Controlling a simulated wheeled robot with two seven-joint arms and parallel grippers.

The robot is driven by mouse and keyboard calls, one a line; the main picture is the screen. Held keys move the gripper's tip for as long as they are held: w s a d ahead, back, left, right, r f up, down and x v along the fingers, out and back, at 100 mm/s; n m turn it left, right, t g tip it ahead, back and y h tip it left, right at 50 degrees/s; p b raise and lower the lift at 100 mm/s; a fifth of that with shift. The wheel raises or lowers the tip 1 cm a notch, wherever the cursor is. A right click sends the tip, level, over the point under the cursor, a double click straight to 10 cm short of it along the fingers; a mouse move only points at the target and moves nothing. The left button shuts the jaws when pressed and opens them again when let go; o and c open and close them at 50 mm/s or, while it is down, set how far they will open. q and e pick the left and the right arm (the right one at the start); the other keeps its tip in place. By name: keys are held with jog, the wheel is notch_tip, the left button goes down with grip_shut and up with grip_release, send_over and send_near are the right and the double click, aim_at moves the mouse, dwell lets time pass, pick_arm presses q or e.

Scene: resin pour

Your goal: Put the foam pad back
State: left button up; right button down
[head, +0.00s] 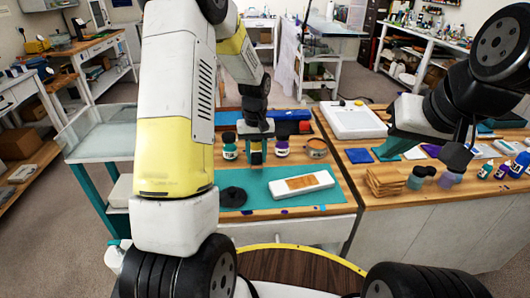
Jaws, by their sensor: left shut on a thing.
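My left gripper (255,153) points down above the back of the teal mat (270,205). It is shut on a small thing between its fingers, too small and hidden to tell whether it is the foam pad. A white tray (322,182) with an orange-brown patch lies on the mat, to the right of and below the gripper in the picture. A dark, flat, roundish thing (233,197) lies on the mat to the left. My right gripper (457,154) hangs over the right table, near small purple jars; its fingers are too dark to tell open from shut.
Jars, including a purple one (281,148) and a green-labelled one (229,150), stand behind the mat beside an orange tin (316,149). A stack of wooden pieces (385,180) and a blue pad (358,156) are on the right table.

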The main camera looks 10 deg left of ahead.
pick_arm(q)
jog(key=shift+f, duration=1.75)
jog(key=shift+f, duration=0.15)
jog(key=o, duration=1.2)
notch_tip(320, 180, up, 12)
jog(key=shift+r, duration=0.15)
notch_tip(320, 180, up, 6)
jog(key=t, duration=0.1)
send_over(257, 164)
jog(key=s, duration=0.3)
jog(key=s+r+m+t, duration=0.1)
jog(key=s+r, duration=0.2)
jog(key=s, duration=0.3)
jog(key=s+d+r+m+t+h, duration=0.1)
jog(key=s+r+t, duration=0.1)
jog(key=s, duration=0.5)
jog(key=s+r+m+t+h, duration=0.1)
jog(key=s+r+t, duration=0.1)
jog(key=s+r, duration=0.2)
jog(key=shift+s+d+r+m, duration=0.1)
jog(key=shift+s+d+m, duration=0.1)
jog(key=shift+s, duration=0.5)
jog(key=shift+s+d+r+m, duration=0.1)
jog(key=shift+s+d+m, duration=0.1)
jog(key=shift+s, duration=0.45)
